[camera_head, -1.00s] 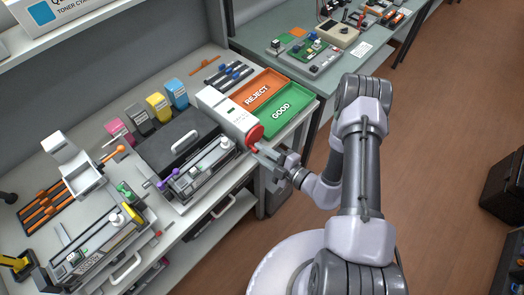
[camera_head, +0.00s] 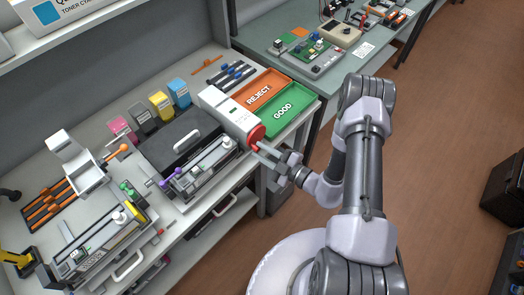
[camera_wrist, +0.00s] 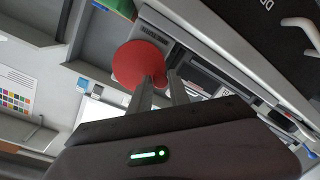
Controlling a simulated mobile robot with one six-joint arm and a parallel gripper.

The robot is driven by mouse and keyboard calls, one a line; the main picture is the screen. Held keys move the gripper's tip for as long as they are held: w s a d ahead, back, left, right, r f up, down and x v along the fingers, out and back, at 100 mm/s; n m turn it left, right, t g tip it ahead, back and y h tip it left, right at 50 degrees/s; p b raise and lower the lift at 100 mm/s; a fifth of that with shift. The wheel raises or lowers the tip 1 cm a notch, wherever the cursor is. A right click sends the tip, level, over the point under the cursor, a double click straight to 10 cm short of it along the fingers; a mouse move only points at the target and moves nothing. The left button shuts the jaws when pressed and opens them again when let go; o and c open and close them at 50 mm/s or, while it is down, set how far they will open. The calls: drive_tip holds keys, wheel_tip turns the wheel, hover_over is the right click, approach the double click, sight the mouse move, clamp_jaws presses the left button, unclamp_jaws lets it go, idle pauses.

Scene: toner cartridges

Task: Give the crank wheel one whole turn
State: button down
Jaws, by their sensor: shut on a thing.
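The crank wheel is a red disc (camera_head: 257,133) on the near end of a white boxy device (camera_head: 229,115) at the bench's front edge. The red wheel (camera_wrist: 135,62) also fills the upper middle of the wrist view. My gripper (camera_head: 262,147) is at the lower part of the wheel, shut on its crank handle. In the wrist view, both fingers of my gripper (camera_wrist: 158,84) reach up to the wheel's lower right side. The handle itself is mostly hidden between the fingers.
An orange REJECT tray (camera_head: 262,86) and a green GOOD tray (camera_head: 300,99) lie behind the wheel. A black printer unit (camera_head: 166,149) stands to the left, with several toner boxes behind it. Open floor (camera_head: 450,130) lies to the right.

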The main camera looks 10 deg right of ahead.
drive_tip(key=c, duration=1.2)
unclamp_jaws()
drive_tip(key=shift+c, duration=0.2)
drive_tip(key=p+v, duration=0.1)
drive_tip(key=v, duration=1.6)
drive_tip(key=shift+s, duration=0.25)
drive_tip(key=shift+d, duration=0.15)
